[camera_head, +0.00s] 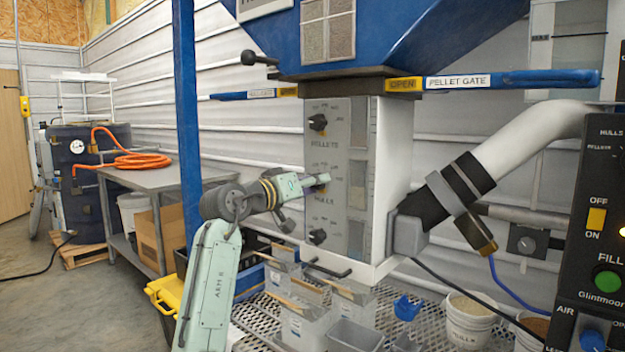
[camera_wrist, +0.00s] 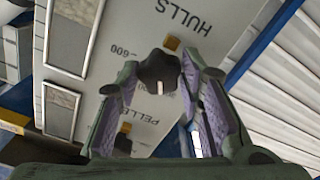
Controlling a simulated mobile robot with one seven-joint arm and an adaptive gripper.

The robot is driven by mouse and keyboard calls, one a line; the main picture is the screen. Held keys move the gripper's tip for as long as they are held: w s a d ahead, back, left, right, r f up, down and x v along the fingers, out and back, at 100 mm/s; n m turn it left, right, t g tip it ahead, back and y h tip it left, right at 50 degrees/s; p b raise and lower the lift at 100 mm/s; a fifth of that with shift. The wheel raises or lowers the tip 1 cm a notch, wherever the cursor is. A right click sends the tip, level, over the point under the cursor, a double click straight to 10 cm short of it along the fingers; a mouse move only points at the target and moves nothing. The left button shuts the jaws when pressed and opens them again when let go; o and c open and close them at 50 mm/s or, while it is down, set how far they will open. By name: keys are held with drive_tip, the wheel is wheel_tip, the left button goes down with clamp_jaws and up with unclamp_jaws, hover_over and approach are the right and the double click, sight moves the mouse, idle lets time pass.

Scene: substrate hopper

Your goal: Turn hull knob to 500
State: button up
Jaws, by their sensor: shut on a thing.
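The hull knob (camera_wrist: 158,66) is black with a white pointer mark and stands on the grey dial panel (camera_head: 348,228), next to the upside-down HULLS label in the wrist view. My gripper (camera_wrist: 162,78) is shut on this knob, one finger on each side. The pointer mark points toward the bottom of the wrist picture. A 600 mark shows beside the knob; a 500 mark is not readable. In the head view my gripper (camera_head: 322,180) meets the panel just above the HULLS label and hides the knob.
The pellets knob (camera_head: 317,122) is above my gripper, and another black knob (camera_head: 317,237) is below. The blue pellet gate handle (camera_head: 545,79) juts out at upper right. A white pipe (camera_head: 530,140) runs beside the panel. Metal bins (camera_head: 305,325) stand on the mesh table below.

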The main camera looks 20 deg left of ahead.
drive_tip(key=m, duration=1.3)
idle(0.5)
drive_tip(key=o, duration=1.2)
drive_tip(key=shift+c, duration=0.2)
drive_tip(key=shift+s, duration=0.1)
drive_tip(key=v, duration=1.1)
drive_tip(key=shift+s, duration=0.4)
drive_tip(key=shift+a, duration=0.1)
